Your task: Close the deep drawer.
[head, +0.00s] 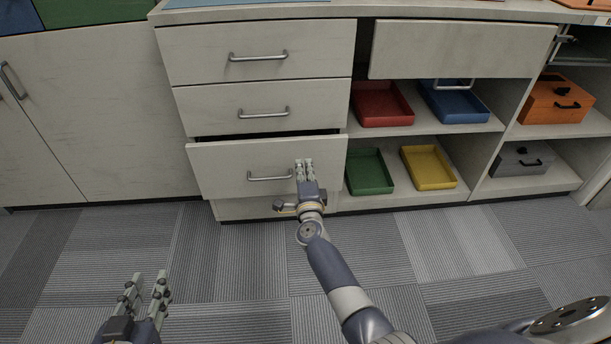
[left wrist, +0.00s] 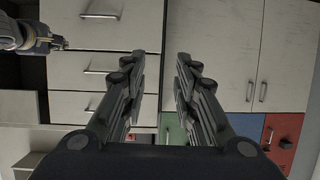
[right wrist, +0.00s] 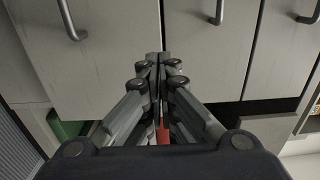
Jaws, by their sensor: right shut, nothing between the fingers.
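The deep drawer (head: 230,168) is the third front down in the pale cabinet. It stands out from the cabinet, with a dark gap above its top edge. My right gripper (head: 304,163) is shut and empty, with its tips at the upper right part of this front, right of its handle (head: 270,176). I cannot tell whether they touch it. In the right wrist view the fingertips (right wrist: 156,58) are near the edge of the deep drawer front (right wrist: 95,70). My left gripper (head: 145,282) is open and empty, low over the floor, apart from the cabinet.
Two drawers above (head: 262,52) look shut. Open shelves at right hold a red tray (head: 380,104), a blue tray (head: 455,103), a green tray (head: 368,172) and a yellow tray (head: 429,167). An orange box (head: 555,100) and a grey box (head: 518,160) stand further right. The carpet is clear.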

